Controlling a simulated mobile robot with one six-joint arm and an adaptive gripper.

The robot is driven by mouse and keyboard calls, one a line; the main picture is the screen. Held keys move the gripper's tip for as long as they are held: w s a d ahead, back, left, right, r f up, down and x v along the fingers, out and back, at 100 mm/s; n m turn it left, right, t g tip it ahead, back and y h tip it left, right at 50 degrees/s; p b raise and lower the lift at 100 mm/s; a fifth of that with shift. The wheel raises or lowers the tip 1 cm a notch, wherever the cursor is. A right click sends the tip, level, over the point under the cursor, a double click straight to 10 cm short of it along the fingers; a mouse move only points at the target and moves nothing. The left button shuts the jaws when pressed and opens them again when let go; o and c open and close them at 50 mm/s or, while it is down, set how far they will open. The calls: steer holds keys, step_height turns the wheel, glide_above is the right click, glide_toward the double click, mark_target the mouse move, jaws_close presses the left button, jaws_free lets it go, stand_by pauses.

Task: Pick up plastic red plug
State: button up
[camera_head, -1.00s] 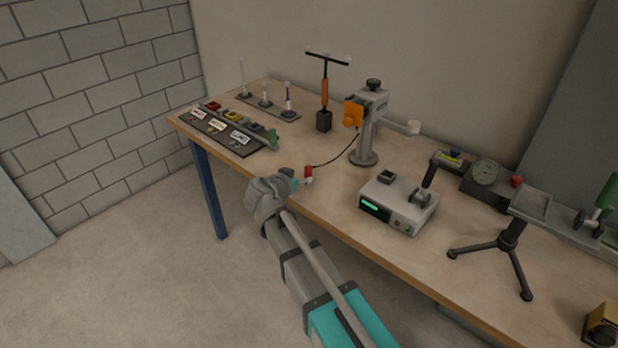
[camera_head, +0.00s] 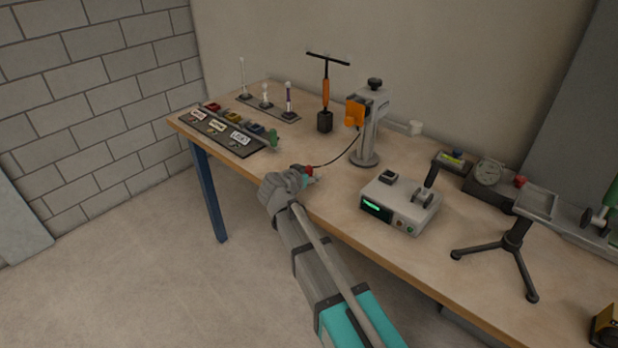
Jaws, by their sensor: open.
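The red plug (camera_head: 309,170) lies on the wooden table near its front edge, with a thin black cable running from it toward the orange part on the grey stand. My gripper (camera_head: 308,178) is over the table's front edge, right at the plug. It is open, with its fingers close around or beside the plug; I cannot tell whether they touch it. The wrist and fingers hide part of the plug.
A grey stand (camera_head: 366,140) with an orange part (camera_head: 355,113) is behind the plug. A grey box with a green display (camera_head: 398,203) stands to the right, and a black tripod (camera_head: 512,240) beyond it. A labelled panel (camera_head: 212,124) lies at left.

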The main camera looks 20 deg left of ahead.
steer(key=shift+w+f, duration=0.1)
steer(key=shift+w, duration=0.05)
stand_by(0.4)
jaws_close()
